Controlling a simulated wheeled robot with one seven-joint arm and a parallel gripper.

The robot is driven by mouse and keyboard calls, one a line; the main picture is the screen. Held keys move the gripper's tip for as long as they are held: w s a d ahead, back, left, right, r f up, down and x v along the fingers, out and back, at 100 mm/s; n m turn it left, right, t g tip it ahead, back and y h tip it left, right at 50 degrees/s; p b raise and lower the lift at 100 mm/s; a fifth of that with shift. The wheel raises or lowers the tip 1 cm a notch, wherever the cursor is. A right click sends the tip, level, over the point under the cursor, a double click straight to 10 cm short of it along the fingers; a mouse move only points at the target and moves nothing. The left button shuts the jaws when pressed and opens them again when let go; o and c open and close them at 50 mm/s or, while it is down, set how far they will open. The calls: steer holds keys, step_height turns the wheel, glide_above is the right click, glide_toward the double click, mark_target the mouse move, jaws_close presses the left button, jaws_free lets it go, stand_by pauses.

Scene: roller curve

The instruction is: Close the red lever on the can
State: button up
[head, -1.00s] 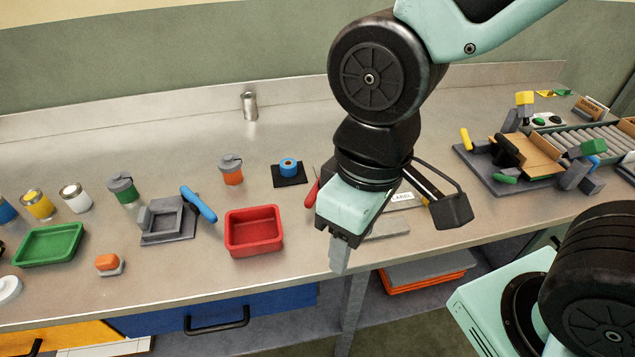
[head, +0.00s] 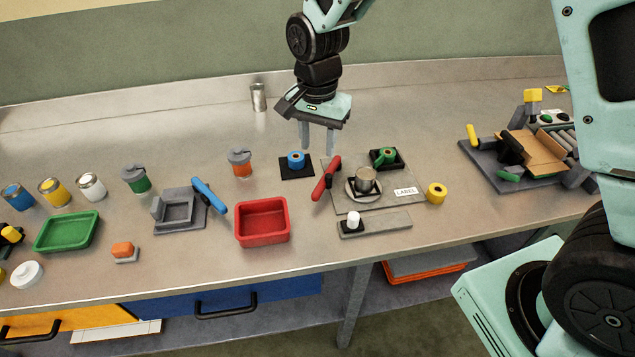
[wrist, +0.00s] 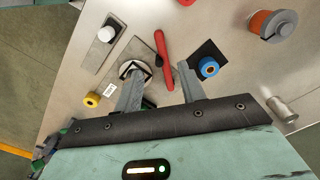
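The red lever (head: 326,178) stands tilted at the left side of a grey plate (head: 397,197) on the table. The can (head: 364,181) sits on a round holder on that plate, just right of the lever. In the wrist view the red lever (wrist: 164,59) shows between my fingers' lines, and the can (wrist: 134,68) is partly hidden by one finger. My gripper (head: 318,148) is open and empty, fingers pointing down, above and behind the lever. It does not appear to touch anything. In the wrist view my gripper (wrist: 159,84) has its two fingers wide apart.
Blue tape (head: 296,160) on a black pad lies left of the lever, green tape (head: 385,156) behind the can. A yellow roll (head: 437,193) lies to the right. A white-knobbed slider (head: 353,220) and a red tray (head: 263,222) are in front.

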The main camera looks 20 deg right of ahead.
mark_target(318, 189)
step_height(318, 189, down, 13)
steer(key=p, duration=0.3)
steer(key=shift+f, duration=0.1)
jaws_close()
